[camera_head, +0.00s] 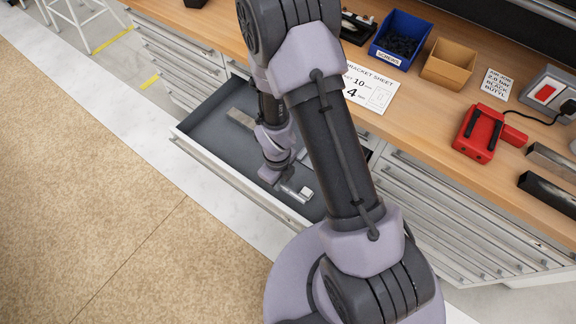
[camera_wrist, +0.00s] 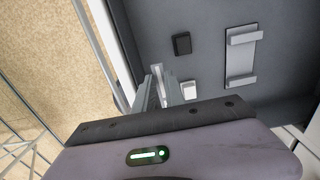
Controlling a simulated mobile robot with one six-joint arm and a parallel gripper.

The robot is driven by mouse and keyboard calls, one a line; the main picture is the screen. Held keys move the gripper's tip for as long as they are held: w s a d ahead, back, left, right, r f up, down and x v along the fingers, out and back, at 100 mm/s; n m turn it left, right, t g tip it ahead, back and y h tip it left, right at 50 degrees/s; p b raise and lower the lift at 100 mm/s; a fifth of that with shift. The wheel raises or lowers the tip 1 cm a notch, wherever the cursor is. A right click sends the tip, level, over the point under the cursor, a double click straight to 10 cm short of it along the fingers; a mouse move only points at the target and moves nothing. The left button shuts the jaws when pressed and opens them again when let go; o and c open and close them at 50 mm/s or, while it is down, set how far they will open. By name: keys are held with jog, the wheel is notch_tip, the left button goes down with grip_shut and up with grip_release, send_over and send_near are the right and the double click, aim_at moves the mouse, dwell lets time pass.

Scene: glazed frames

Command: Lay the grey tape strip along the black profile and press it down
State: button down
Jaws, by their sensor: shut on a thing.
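A black bar (camera_head: 547,193), which looks like the black profile, lies on the bench at the far right. My gripper (camera_head: 292,190) is low inside an open drawer (camera_head: 205,152), near its front wall. In the wrist view my gripper (camera_wrist: 162,92) is shut on a small pale thing (camera_wrist: 157,72), mostly hidden by the fingers. I cannot tell whether this is the tape. A flat grey-brown piece (camera_head: 240,118) lies in the drawer further left. I cannot make out the grey tape strip for certain.
The drawer also holds a small dark block (camera_wrist: 182,44) and a pale plate with raised ends (camera_wrist: 240,55). On the bench stand a blue screw bin (camera_head: 400,38), a tan bin (camera_head: 449,64), a red device (camera_head: 488,133) and a silver bar (camera_head: 552,160). My arm hides part of the drawer.

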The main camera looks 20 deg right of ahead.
jog(key=shift+s+a+r, duration=0.15)
jog(key=shift+a+r, duration=0.05)
jog(key=shift+r, duration=0.15)
jog(key=shift+r+p, duration=1.05)
jog(key=shift+r, duration=0.65)
